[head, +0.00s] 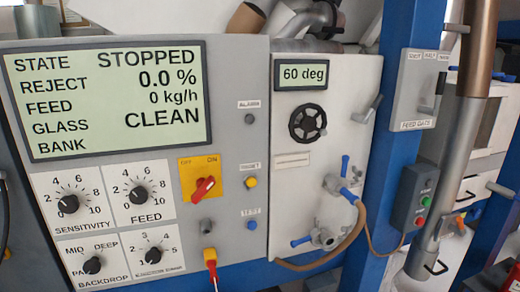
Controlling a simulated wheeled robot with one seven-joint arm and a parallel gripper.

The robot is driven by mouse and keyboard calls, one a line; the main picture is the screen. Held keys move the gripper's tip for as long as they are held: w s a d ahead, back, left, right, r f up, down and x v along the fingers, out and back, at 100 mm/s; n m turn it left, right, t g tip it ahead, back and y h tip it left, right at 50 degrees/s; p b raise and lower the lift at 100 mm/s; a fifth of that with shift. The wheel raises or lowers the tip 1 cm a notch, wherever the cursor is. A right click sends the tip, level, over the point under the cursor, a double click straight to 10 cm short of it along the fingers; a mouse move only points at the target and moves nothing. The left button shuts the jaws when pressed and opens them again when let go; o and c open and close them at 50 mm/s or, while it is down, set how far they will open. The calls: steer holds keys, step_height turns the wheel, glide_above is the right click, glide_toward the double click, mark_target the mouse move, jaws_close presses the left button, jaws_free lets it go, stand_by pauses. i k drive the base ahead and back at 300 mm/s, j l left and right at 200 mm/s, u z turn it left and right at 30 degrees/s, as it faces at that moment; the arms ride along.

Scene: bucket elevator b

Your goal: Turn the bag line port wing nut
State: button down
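On the white panel at the centre right, a metal port fitting (334,184) carries a blue upright lever (345,165) and a blue handle (349,196). Below it is a second metal port (325,239) with a blue wing-like handle (301,241) pointing left. A brown hose (345,247) curves from near the upper fitting down to the panel's lower edge. I see no label naming the bag line port, so I cannot tell which blue part is its wing nut. My gripper is not in view.
Left is a grey control panel (228,100) with a display reading STOPPED, knobs and a red-on-yellow switch (203,188). A black handwheel (307,122) sits above the fittings. A blue post (385,150), a switch box (411,198) and a metal pipe (452,180) stand to the right.

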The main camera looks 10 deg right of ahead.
mark_target(360, 173)
steer(key=l+u, duration=0.65)
steer(key=u, duration=0.15)
steer(key=l+u, duration=0.4)
steer(key=j, duration=0.25)
steer(key=i, duration=0.05)
